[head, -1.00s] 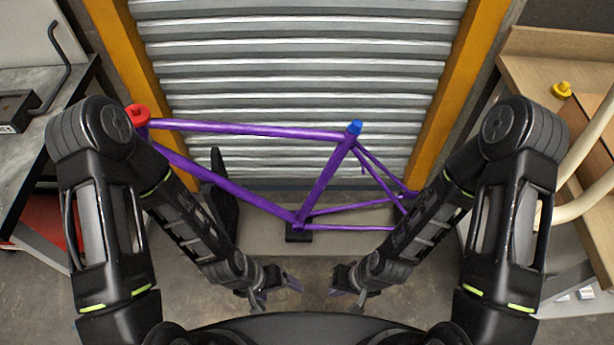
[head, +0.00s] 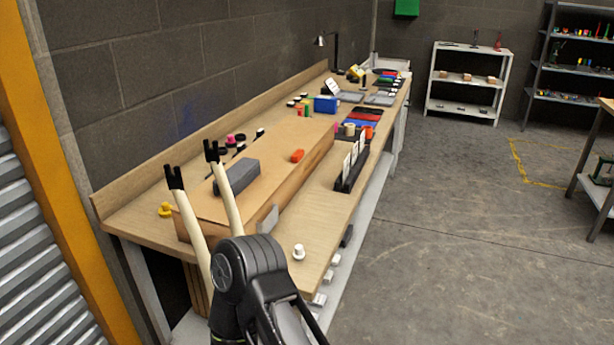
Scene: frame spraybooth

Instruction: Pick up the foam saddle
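A dark grey block with a step in its top (head: 236,177) lies on a long cardboard-coloured box (head: 285,185) on the workbench. It may be the foam saddle, but I cannot tell for certain. An upright cream prong with a black tip stands partly in front of it. My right arm shows at the bottom of the head view, in front of the bench's near end. Nothing is seen touching the grey block.
The wooden workbench (head: 130,215) runs away along the block wall. Two cream prongs (head: 232,200) rise at its near end. A small orange block (head: 297,156), a yellow knob (head: 165,210) and a white knob (head: 298,252) lie around. The floor (head: 440,230) to the right is clear.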

